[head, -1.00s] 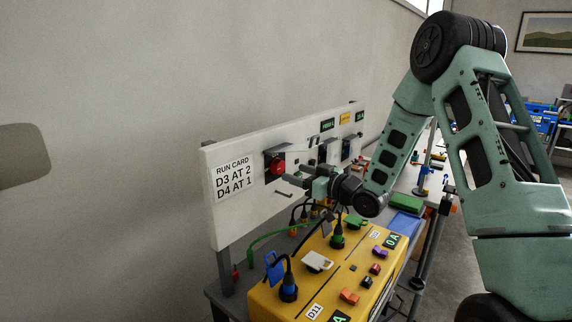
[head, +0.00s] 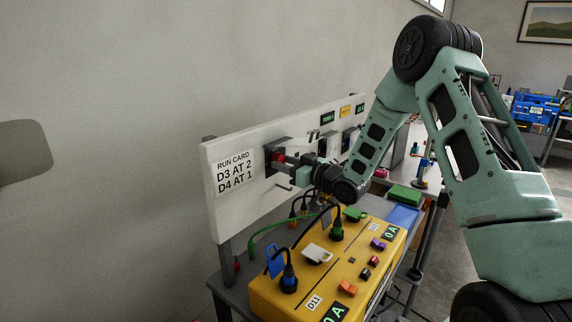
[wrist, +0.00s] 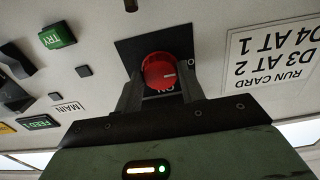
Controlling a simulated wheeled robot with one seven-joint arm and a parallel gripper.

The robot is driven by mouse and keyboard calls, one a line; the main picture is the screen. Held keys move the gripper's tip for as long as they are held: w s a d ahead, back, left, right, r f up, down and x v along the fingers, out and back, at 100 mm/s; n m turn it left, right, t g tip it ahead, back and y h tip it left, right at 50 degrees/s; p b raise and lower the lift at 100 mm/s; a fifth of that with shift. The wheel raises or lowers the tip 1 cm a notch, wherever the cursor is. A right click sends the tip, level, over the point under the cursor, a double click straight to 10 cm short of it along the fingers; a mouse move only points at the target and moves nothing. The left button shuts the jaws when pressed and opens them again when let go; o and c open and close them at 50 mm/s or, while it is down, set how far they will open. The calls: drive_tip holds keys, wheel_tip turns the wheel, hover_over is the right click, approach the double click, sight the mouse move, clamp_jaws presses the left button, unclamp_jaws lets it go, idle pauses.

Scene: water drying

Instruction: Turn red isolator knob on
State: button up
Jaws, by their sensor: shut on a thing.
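The red isolator knob (wrist: 160,70) sits on a dark square plate (wrist: 126,52) on the white panel. In the wrist view a pale mark shows on its right side, and lettering below it on the plate is partly hidden. My gripper (wrist: 160,85) is shut on the knob, one finger on each side. In the head view the knob (head: 278,156) is partly covered by my gripper (head: 288,160), which reaches it from the right.
The white panel (head: 222,208) carries a run card (head: 235,172) left of the knob and switches and displays to its right. Below stands a yellow box (head: 322,270) with cables, plugs and coloured switches. A green block (head: 405,194) lies farther right.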

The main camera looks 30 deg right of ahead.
drive_tip(key=shift+m, duration=0.3)
drive_tip(key=m, duration=0.8)
drive_tip(key=m+p, duration=0.1)
drive_tip(key=m, duration=0.3)
drive_tip(key=shift+m+p, duration=0.3)
drive_tip(key=shift+p, duration=0.05)
drive_tip(key=shift+m+p, duration=0.8)
drive_tip(key=shift+m, duration=1.5)
drive_tip(key=o, duration=1)
drive_tip(key=shift+s, duration=0.15)
drive_tip(key=b+v, duration=0.4)
drive_tip(key=v, duration=1.3)
drive_tip(key=shift+s+d+b, duration=0.1)
drive_tip(key=shift+s+b, duration=0.05)
drive_tip(key=shift+b, duration=0.2)
